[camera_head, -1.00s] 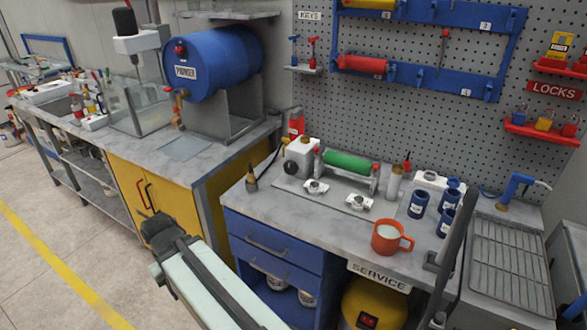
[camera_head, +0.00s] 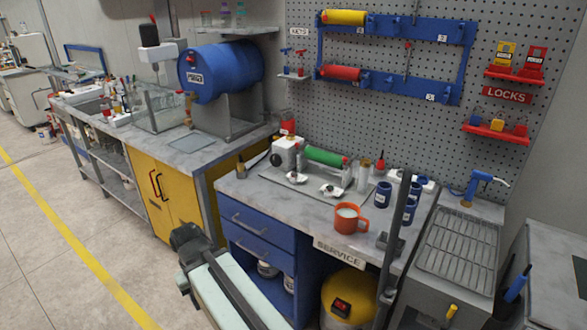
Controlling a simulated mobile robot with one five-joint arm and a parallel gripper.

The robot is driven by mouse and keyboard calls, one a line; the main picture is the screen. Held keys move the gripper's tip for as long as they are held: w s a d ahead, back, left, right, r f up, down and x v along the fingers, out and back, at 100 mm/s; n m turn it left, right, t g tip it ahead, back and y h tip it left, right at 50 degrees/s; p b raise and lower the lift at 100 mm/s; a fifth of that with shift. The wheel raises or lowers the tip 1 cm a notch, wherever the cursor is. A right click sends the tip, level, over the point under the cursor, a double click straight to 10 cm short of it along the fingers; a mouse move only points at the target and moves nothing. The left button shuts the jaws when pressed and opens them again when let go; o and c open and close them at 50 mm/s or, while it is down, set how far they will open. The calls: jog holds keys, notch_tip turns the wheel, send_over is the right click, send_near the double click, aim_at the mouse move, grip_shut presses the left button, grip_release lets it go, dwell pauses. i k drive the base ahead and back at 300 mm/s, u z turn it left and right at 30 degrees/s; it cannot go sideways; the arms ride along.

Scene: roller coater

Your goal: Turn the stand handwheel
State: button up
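A green roller (camera_head: 326,156) lies in a low stand on the grey workbench (camera_head: 262,190). At its left end is a white housing (camera_head: 289,146) with a small round black knob (camera_head: 276,159) on its left side. This knob may be the stand handwheel, but it is too small to be sure. My arm reaches in from the bottom, and its dark end with my gripper (camera_head: 187,238) is in front of the yellow cabinet, lower than the bench top and well apart from the knob. The fingers cannot be made out, so the opening is unclear.
An orange mug (camera_head: 349,219), blue cups (camera_head: 383,195) and small white fittings (camera_head: 333,190) stand on the bench. A blue drum (camera_head: 221,71) is behind at left. A dark upright post (camera_head: 402,245) stands at the bench's front right. The floor at left (camera_head: 70,270) is clear.

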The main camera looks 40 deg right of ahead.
aim_at(275, 160)
jog(key=u, duration=0.15)
jog(key=i, duration=0.85)
jog(key=z, duration=0.05)
